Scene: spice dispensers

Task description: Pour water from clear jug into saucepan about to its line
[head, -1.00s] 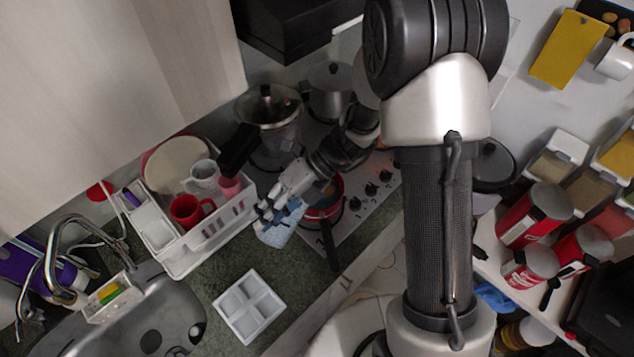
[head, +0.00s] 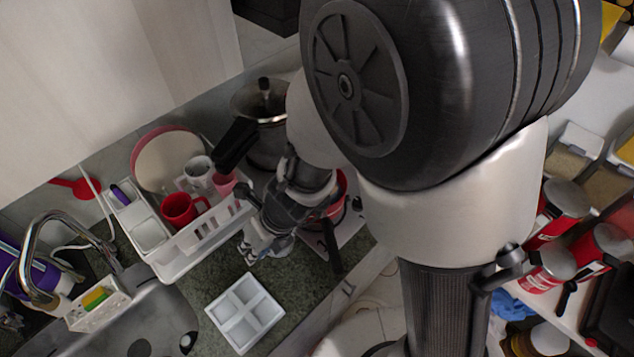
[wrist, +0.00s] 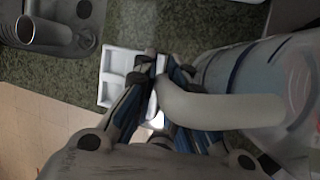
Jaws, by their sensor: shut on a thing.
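My gripper (head: 256,246) hangs over the counter just left of the saucepan. In the wrist view the fingers (wrist: 160,85) are shut on the pale, curved handle of the clear jug (wrist: 262,72), which lies to the right of the fingers with bluish bands on its wall. In the head view only a small pale part of the jug (head: 282,246) shows beside the gripper. The red saucepan (head: 342,188) is on the stove, mostly hidden behind my arm, with its black handle (head: 333,246) toward the counter's front. Its inside, line and water level are hidden.
A white dish rack (head: 205,235) with red and white mugs stands left of the gripper. A white divided tray (head: 245,314) lies on the counter in front. The sink (head: 150,315) is at lower left. A steel pot (head: 265,145) stands behind the saucepan.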

